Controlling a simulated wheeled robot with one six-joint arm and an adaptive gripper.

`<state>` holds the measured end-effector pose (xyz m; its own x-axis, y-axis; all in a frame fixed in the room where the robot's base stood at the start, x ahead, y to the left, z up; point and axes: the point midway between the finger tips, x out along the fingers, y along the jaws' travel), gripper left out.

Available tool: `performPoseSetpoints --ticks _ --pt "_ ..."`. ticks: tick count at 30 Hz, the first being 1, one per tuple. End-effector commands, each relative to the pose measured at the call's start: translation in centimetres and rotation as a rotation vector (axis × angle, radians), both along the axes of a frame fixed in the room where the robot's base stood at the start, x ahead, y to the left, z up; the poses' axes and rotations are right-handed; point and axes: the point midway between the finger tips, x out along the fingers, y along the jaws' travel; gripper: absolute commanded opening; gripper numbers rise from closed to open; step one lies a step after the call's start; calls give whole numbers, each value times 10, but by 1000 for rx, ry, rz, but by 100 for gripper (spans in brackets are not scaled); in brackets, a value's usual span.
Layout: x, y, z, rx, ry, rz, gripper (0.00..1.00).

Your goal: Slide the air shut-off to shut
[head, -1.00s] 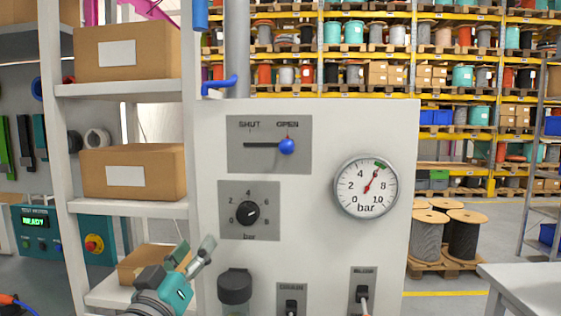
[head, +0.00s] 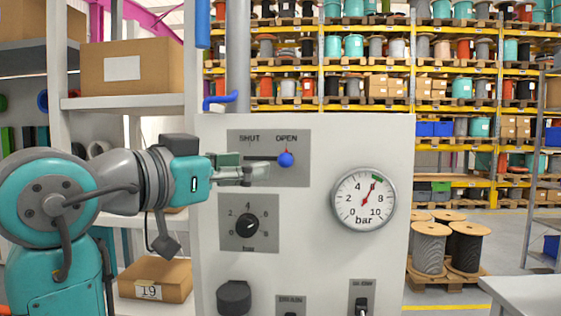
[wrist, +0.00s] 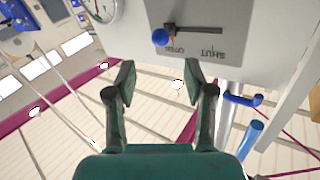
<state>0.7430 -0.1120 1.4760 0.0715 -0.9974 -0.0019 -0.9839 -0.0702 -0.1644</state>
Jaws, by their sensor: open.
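The air shut-off is a blue ball knob (head: 286,160) on a slot in a grey plate (head: 297,177) marked SHUT at left and OPEN at right. The knob sits at the OPEN end. In the wrist view, the knob (wrist: 160,38) and the slot (wrist: 200,30) show upside down at the top. My gripper (head: 262,171) is open and empty, to the left of the knob in the head view, covering the plate's lower left part. In the wrist view, the fingers of my gripper (wrist: 168,86) are spread apart, with the knob beyond them. I see no contact.
The white panel (head: 300,230) also carries a pressure gauge (head: 364,199) at right, a black regulator dial (head: 248,225) below the plate and a dark round cap (head: 234,296) lower down. Shelves with boxes (head: 125,65) stand at left. A blue pipe bend (head: 220,100) is above the panel.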

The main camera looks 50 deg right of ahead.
Motion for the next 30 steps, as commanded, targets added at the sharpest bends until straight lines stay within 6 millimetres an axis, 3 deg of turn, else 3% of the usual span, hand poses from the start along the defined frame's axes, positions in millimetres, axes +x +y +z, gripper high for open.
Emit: performPoseSetpoints --ticks 9,15,21,30 --pt "3 -56 0 -1 1 -4 53" --pt "6 -82 0 -2 1 -2 53" --pt "7 -94 0 -2 1 0 53" --pt "7 -95 0 -2 1 1 51"
